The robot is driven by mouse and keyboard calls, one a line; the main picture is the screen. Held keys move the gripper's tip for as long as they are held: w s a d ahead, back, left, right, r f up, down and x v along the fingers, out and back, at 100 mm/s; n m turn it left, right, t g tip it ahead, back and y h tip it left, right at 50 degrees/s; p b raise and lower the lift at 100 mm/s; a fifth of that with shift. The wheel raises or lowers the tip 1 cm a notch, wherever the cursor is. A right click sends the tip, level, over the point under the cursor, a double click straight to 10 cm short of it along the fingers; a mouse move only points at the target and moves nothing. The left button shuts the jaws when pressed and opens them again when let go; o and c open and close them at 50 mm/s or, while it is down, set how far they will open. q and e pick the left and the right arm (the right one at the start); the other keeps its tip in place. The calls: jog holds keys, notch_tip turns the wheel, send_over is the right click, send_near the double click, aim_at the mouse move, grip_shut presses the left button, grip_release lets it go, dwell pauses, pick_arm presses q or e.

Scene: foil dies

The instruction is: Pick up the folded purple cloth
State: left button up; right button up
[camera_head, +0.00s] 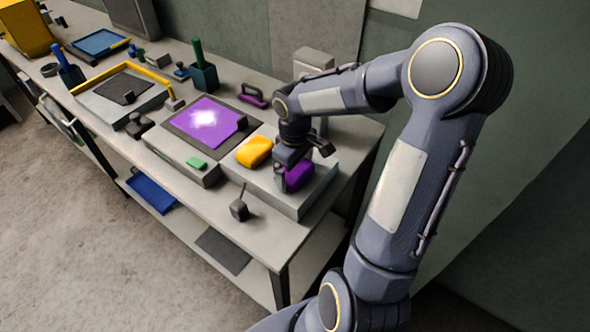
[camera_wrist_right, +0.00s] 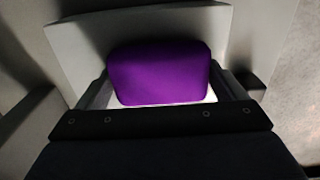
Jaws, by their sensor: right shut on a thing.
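The folded purple cloth (camera_head: 298,176) is at the right end of the bench, on or just above a pale raised block. It also fills the middle of the right wrist view (camera_wrist_right: 158,72), a rounded purple pad between the two fingers. My right gripper (camera_wrist_right: 160,95) is shut on it, one finger at each side. In the head view my right gripper (camera_head: 290,168) comes down over the cloth and hides part of it. I cannot tell whether the cloth touches the block. My left gripper is not in view.
A yellow folded cloth (camera_head: 254,151) lies just left of the purple one on the pale block (camera_head: 300,205). A plate with a shiny purple sheet (camera_head: 205,122) and a green piece (camera_head: 197,163) are further left. A small dark weighted tool (camera_head: 239,209) stands near the front edge.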

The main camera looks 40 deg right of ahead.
jog(key=shift+r, duration=0.35)
notch_tip(320, 180, up, 2)
jog(key=shift+r, duration=0.25)
jog(key=w+a+r+b, duration=0.1)
jog(key=w+a+r, duration=0.6)
jog(key=a, duration=0.5)
notch_tip(320, 180, up, 3)
jog(key=shift+f, duration=0.2)
jog(key=o, duration=0.5)
jog(key=shift+c, duration=0.2)
jog(key=c, duration=0.4)
